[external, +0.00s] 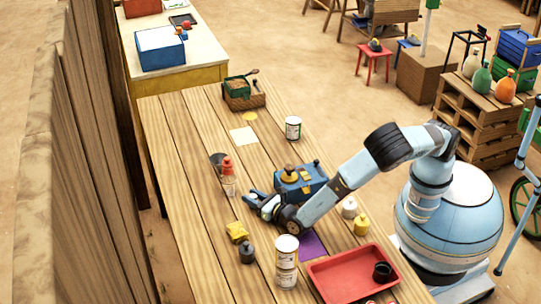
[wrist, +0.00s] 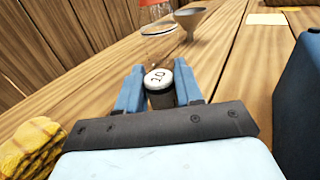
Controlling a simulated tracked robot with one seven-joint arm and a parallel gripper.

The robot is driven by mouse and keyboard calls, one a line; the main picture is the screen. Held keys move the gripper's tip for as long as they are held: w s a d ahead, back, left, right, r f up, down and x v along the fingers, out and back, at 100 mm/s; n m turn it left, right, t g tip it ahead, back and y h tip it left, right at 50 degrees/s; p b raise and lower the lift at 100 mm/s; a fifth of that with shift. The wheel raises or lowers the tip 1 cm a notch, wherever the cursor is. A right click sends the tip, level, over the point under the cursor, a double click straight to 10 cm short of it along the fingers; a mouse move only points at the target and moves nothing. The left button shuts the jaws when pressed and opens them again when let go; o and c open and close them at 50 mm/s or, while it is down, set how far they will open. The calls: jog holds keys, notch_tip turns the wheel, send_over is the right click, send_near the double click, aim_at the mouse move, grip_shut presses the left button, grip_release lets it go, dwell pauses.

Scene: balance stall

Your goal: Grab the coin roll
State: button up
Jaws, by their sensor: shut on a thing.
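My gripper (external: 248,198) is low over the plank table (external: 185,215), beside the blue box-like device (external: 312,182) with a yellow top. In the wrist view, the two blue fingers of my gripper (wrist: 160,72) are closed on a small dark cylinder with a white end marked 20, which I take to be the coin roll (wrist: 158,80). One finger lies on each side of it. The lower part of the roll is hidden by the gripper's dark bar. In the external view I cannot make the roll out clearly between the fingers.
A red-capped jar (external: 228,178) and a grey funnel (external: 217,160) stand just beyond the fingers. A folded yellow cloth (external: 237,232) and a dark weight (external: 247,252) lie nearer. Stacked tins (external: 286,262) and a red tray (external: 335,278) are near the front end. The table's left side is clear.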

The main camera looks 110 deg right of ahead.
grip_shut()
